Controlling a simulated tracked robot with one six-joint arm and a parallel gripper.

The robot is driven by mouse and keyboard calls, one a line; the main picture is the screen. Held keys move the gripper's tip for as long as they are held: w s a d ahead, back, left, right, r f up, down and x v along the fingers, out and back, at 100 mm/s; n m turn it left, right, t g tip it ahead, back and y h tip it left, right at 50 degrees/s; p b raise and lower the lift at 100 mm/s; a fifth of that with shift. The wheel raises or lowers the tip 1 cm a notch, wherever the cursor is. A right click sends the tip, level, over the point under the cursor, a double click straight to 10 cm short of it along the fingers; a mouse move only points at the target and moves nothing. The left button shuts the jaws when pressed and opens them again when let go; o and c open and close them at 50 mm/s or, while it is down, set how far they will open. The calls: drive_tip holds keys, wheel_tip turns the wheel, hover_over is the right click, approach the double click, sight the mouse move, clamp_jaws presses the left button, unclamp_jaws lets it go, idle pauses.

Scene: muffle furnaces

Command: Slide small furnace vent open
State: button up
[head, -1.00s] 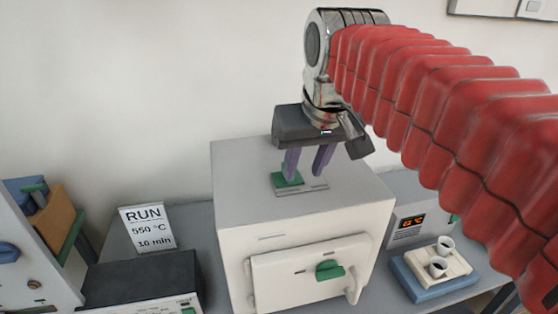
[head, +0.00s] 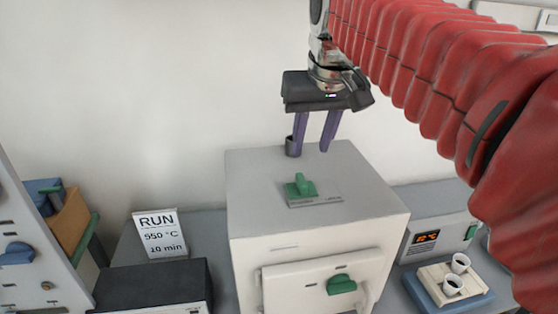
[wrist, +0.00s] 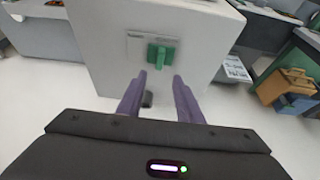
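The small furnace (head: 260,215) is a pale box on the bench, and it also shows in the wrist view (wrist: 105,45). On its top, a green vent slider (head: 300,187) with an upright tab sits at the left end of a grey labelled plate (head: 328,199); the lettering is too small to read. In the wrist view the slider (wrist: 162,55) is ahead of the fingertips. My gripper (head: 312,151) is open and empty, above and behind the slider, apart from it. A short dark cylinder (head: 290,146) stands at the top's back edge, beside my left finger.
A green door handle (head: 341,285) is on the furnace front. A sign (head: 160,234) reads RUN, 550 °C, 10 min. A dark-topped box (head: 150,285) stands at left. At right are a unit with a lit display (head: 427,237) and two cups on a blue-based tray (head: 468,300).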

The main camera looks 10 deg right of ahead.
sight(302, 179)
drive_tip(key=x, duration=1.2)
drive_tip(key=shift+f, duration=0.45)
clamp_jaws()
